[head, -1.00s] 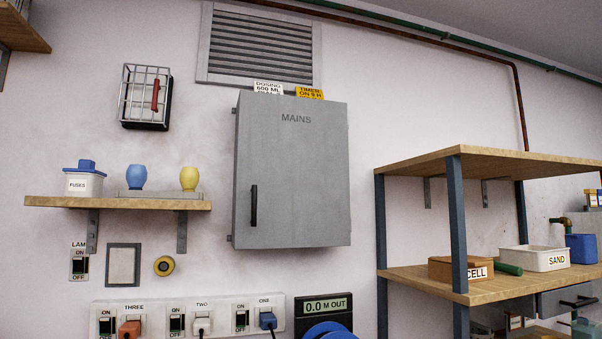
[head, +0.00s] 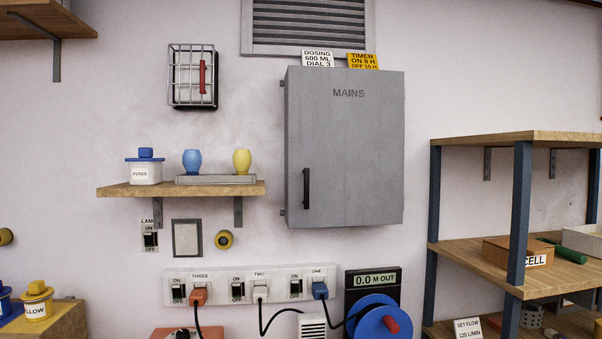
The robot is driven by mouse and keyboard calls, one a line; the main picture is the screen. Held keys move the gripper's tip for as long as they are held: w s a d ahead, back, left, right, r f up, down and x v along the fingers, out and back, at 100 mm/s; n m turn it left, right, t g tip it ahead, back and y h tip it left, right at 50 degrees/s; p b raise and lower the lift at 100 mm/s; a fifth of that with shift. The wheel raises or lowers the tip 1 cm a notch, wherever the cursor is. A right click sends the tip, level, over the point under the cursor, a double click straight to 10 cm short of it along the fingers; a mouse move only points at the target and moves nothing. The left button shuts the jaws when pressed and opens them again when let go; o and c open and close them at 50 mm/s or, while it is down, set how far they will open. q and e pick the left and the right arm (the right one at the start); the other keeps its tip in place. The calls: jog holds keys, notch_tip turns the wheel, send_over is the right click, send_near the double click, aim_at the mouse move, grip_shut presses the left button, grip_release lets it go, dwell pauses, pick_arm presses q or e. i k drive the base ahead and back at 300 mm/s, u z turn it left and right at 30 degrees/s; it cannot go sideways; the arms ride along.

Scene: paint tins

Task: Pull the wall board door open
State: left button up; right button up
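The wall board is a grey metal cabinet marked MAINS (head: 350,140), fixed to the wall right of centre in the head view. Its door is shut flat. A dark upright handle (head: 306,188) sits on the left part of the door, and hinge-like tabs show along the cabinet's left edge. Neither of my grippers is in view, and nothing touches the handle.
A wooden shelf (head: 120,191) with a fuses jar (head: 145,168) and blue and yellow cups juts out left of the cabinet. A socket strip (head: 217,289) with plugs and cables runs below. A wooden rack (head: 470,260) stands right. Wall around the cabinet is mostly clear.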

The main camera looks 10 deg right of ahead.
aim_at(346, 138)
jog(key=u, duration=0.35)
jog(key=i, duration=1.05)
jog(key=z, duration=0.45)
